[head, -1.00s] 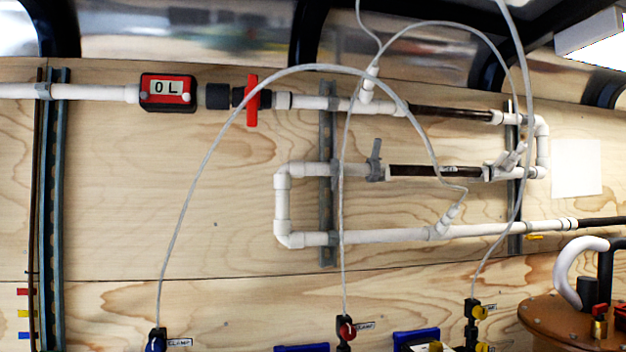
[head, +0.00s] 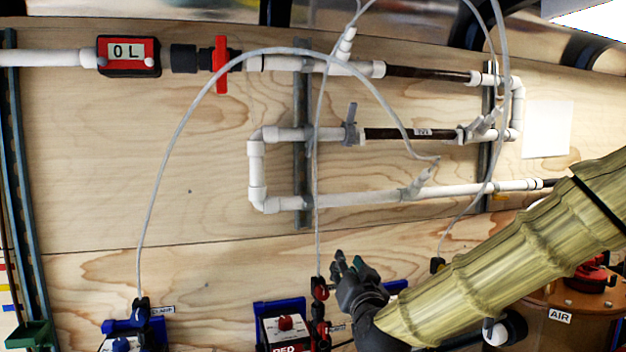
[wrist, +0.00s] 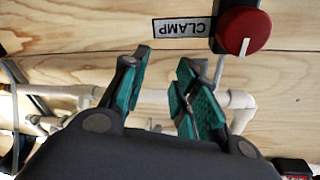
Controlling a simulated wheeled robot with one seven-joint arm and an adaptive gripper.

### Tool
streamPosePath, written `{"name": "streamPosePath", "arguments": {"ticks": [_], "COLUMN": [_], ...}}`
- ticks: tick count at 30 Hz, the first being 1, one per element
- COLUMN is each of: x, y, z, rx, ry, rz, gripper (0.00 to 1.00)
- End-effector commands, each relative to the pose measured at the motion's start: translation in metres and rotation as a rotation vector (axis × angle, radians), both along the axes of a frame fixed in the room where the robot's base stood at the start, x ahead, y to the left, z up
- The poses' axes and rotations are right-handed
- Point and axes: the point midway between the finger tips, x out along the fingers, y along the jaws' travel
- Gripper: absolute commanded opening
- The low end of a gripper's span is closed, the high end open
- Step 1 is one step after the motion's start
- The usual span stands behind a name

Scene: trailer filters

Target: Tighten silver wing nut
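My gripper (head: 346,264) is at lower centre of the head view, at the end of my sleeved arm, in front of the wood wall near the red-knobbed clamp parts. In the wrist view my gripper (wrist: 170,68) has its green-padded fingers apart, with nothing held between them. A round red knob (wrist: 243,30) beside an upside-down CLAMP label (wrist: 181,27) lies past the right fingertip, apart from it. I cannot pick out a silver wing nut in either view; it may be hidden or too small to tell.
White pipes (head: 380,195) run along the wall with a red-handled valve (head: 220,64) and a meter (head: 128,55). A thin grey hose (head: 180,130) arcs down the wall. A brown AIR tank (head: 590,300) stands at lower right. The left wall is mostly bare.

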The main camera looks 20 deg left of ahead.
Motion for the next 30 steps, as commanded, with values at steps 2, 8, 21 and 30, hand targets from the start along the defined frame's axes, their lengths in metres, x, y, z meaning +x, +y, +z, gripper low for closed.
{"name": "streamPosePath", "arguments": {"ticks": [2, 8, 21, 30], "x": [-0.012, -0.043, -0.033, 0.008], "y": [0.014, 0.035, 0.053, 0.073], "z": [0.07, 0.179, 0.228, 0.246], "rx": [0.035, 0.092, 0.113, 0.113], "ry": [-0.095, -0.253, -0.306, -0.305], "rz": [0.01, 0.024, 0.028, 0.027], "gripper": [0.29, 0.29, 0.29, 0.29]}}
